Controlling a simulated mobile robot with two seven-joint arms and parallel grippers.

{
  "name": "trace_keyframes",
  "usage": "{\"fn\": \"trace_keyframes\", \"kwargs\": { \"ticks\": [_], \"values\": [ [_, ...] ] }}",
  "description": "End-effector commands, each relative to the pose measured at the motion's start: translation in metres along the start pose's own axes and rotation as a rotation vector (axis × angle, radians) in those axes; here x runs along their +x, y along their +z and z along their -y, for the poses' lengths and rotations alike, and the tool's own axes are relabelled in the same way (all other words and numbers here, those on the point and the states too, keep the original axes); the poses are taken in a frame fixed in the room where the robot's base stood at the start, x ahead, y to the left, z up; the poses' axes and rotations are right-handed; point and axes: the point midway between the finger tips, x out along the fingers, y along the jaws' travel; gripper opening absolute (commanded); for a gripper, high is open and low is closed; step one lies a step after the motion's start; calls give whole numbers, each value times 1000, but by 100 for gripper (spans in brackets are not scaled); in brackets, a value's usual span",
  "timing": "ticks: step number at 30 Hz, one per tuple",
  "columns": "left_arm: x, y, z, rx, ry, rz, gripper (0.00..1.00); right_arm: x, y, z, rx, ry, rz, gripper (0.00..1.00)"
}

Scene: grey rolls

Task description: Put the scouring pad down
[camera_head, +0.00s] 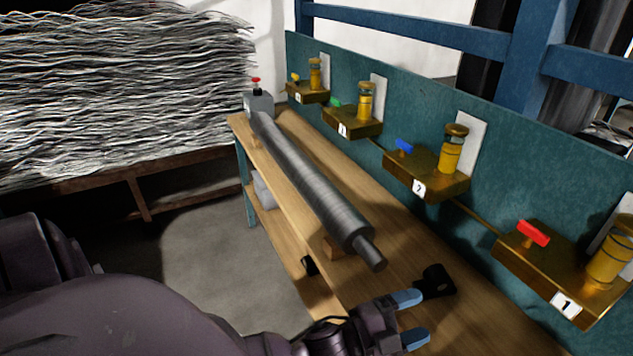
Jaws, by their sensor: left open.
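My left gripper (418,316) is low in the head view, over the near end of the wooden bench. Its two blue-tipped fingers are apart, with only bare bench showing between the tips. A small dark object (436,282), which may be the scouring pad, lies on the bench just beyond the upper fingertip. I cannot tell whether the fingertip touches it. A long grey roll (310,181) lies along the bench, up and left of the gripper. My right gripper is not in view.
The wooden bench (385,228) runs along a teal panel (385,78). Brass blocks with coloured levers stick out from it, the nearest with a red lever (533,233). A grey box with a red knob (257,103) stands at the far end. Stacked wavy sheets (115,85) fill the left.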

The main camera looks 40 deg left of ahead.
Motion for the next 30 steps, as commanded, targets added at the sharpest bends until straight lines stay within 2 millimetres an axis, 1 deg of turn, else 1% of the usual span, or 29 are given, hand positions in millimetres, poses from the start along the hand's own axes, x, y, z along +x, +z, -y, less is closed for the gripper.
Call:
{"fn": "trace_keyframes", "kwargs": {
  "ticks": [1,2,3,5,6,8,9,12,13,15,18,30],
  "values": [
    [-21,21,-8,-132,-7,128,73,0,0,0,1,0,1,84],
    [-33,33,-12,-209,-12,201,73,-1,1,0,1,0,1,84],
    [-51,48,-18,-312,-20,297,73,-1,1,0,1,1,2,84],
    [-80,68,-30,-461,-32,436,73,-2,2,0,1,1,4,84],
    [-100,79,-38,-552,-42,521,73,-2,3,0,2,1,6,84],
    [-129,91,-50,-679,-57,637,73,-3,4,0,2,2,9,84],
    [-146,97,-58,-752,-66,704,73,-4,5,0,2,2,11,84],
    [-182,105,-73,-894,-88,830,73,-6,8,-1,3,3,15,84],
    [-189,107,-76,-925,-92,857,73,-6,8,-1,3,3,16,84],
    [-202,108,-82,-975,-101,901,73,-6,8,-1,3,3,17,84],
    [-209,109,-85,-1007,-106,926,73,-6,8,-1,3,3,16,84],
    [-209,109,-85,-1005,-105,925,73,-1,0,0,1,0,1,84]
  ]
}}
